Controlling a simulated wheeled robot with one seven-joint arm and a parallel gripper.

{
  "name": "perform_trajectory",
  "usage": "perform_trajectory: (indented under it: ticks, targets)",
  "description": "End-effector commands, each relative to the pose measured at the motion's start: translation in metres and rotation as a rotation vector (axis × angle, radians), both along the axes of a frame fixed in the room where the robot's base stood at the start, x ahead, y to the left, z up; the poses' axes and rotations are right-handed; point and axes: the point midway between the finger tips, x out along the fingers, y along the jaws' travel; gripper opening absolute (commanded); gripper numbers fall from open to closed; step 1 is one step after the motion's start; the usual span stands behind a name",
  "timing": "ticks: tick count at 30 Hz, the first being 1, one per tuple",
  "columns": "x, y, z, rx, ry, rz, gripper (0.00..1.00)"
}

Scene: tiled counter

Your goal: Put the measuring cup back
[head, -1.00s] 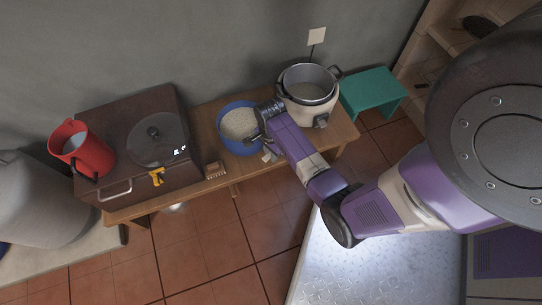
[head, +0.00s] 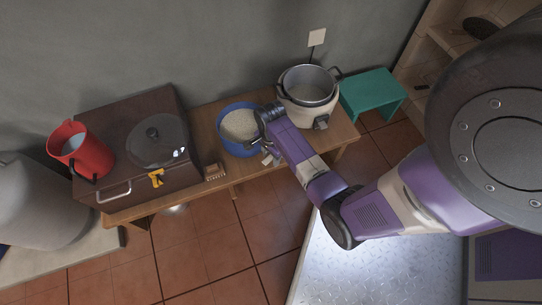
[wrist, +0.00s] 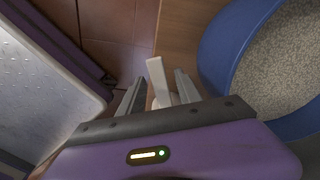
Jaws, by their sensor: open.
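A white piece with an upright flat handle, which looks like the measuring cup (wrist: 156,72), stands at the table edge beside the blue bowl (wrist: 216,52). In the head view a small pale part of the cup (head: 268,159) shows below the arm. My gripper (wrist: 160,80) is open, with one finger on each side of the white piece in the wrist view. I cannot tell whether the fingers touch it. The cup's lower part is hidden behind the gripper body. The blue bowl (head: 224,136) holds pale grain and stands just left of my gripper in the head view.
A rice cooker (head: 296,110) with a metal pot stands right of the bowl on the wooden table (head: 205,118). A brown box (head: 102,120) with a glass lid and a red jug (head: 94,158) is at left. A teal stool (head: 372,92) stands at right.

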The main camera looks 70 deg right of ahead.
Motion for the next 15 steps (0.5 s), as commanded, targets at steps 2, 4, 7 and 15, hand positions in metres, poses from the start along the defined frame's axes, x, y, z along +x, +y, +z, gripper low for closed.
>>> perform_trajectory:
  ticks: [2, 4, 7, 15]
  targets:
    - [0.000, 0.000, 0.012, -0.001, -0.002, 0.000, 0.41]
    - [0.001, 0.000, 0.025, -0.002, -0.002, 0.000, 0.41]
    - [0.001, 0.000, 0.047, -0.002, -0.002, 0.000, 0.41]
    - [0.001, 0.001, 0.097, -0.001, -0.002, 0.000, 0.41]
